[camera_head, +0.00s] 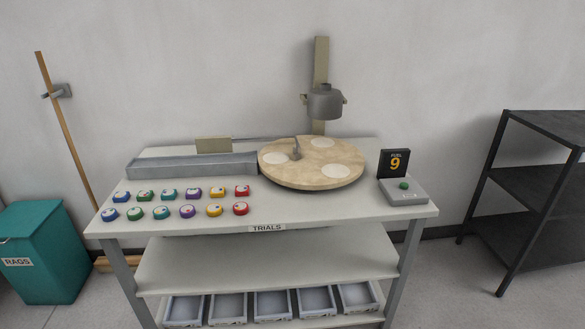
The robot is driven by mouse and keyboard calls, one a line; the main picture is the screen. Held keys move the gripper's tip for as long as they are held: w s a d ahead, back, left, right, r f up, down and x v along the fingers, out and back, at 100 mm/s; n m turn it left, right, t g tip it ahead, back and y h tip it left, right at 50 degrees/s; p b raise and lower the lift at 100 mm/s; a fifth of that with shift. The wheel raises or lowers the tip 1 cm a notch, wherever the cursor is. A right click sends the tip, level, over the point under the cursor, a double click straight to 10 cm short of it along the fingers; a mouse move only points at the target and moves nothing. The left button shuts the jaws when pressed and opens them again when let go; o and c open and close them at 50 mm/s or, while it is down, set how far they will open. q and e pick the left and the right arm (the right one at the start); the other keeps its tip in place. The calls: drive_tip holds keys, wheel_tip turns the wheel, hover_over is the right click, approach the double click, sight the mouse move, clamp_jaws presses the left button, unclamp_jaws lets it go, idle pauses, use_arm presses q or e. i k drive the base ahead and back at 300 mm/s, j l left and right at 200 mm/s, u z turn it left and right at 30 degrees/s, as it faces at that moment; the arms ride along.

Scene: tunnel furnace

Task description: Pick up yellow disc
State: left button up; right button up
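Two yellow discs stand on the left half of the white table (330,213). One yellow disc (215,194) is in the back row, between a purple disc (192,193) and a red disc (242,191). The other yellow disc (214,209) is in the front row, between a purple disc (187,211) and a red disc (240,209). Each has a pale top with a small mark too small to read. Neither of my grippers is in view.
A round wooden turntable (325,180) with pale circles is behind and right of the discs. A grey trough (190,166) runs behind them. A teal rags bin (40,255) is left.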

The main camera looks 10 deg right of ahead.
sight(214, 210)
drive_tip(key=i+j+z, duration=0.35)
drive_tip(key=j, duration=0.25)
drive_tip(key=i+j+z, duration=0.15)
drive_tip(key=j, duration=0.15)
drive_tip(key=i+j+z, duration=0.2)
drive_tip(key=j, duration=0.15)
drive_tip(key=i+j+z, duration=0.15)
drive_tip(key=j, duration=0.2)
drive_tip(key=k, duration=0.05)
